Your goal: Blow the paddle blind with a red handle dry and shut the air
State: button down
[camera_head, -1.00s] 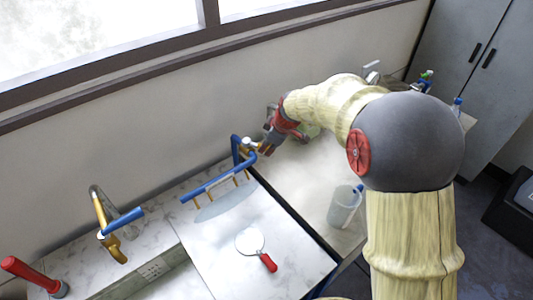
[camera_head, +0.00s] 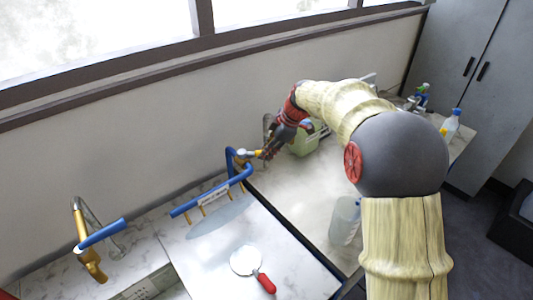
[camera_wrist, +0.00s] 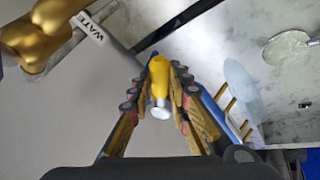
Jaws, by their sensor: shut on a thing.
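The paddle blind (camera_head: 246,261), a pale round disc with a red handle (camera_head: 266,284), lies flat on the white board. A pale disc (camera_wrist: 288,48) at the upper right of the wrist view looks like the same blind. The blue air pipe (camera_head: 208,197) has several orange nozzles and a white label, and stands behind the blind. My gripper (camera_head: 267,153) is at the valve at the pipe's right end, shut on its yellow lever (camera_wrist: 159,72). A silvery round end (camera_wrist: 160,110) shows between the fingers. The valve's exact angle is unclear.
A bluish patch (camera_head: 220,218) lies under the nozzles. A brass tap with a blue handle (camera_head: 90,250) stands left; in the wrist view, a pipe is marked "WATE". A translucent beaker (camera_head: 345,220), a greenish container (camera_head: 303,143) and a spray bottle (camera_head: 451,125) stand right.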

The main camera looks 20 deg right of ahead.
dwell(0.3)
jog(key=c, duration=1.7)
grip_release()
jog(key=shift+o, duration=0.2)
jog(key=v, duration=1.2)
jog(key=shift+c, duration=0.5)
